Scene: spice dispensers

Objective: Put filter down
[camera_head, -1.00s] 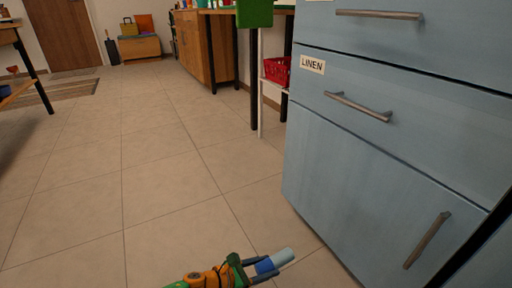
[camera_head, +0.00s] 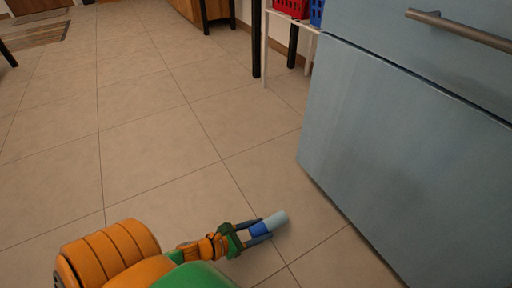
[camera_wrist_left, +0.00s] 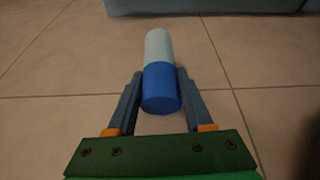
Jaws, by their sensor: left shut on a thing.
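The filter (camera_head: 277,218) is a small cylinder with a pale blue part and a darker blue part. My left gripper (camera_head: 259,229) is shut on its dark blue end, low over the tiled floor beside the blue cabinet. In the left wrist view the filter (camera_wrist_left: 160,72) lies between the two fingers (camera_wrist_left: 160,92), its pale end pointing away from me. I cannot tell whether it touches the floor. My right gripper is not in view.
The tiled floor (camera_head: 150,130) at the left and middle is clear.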

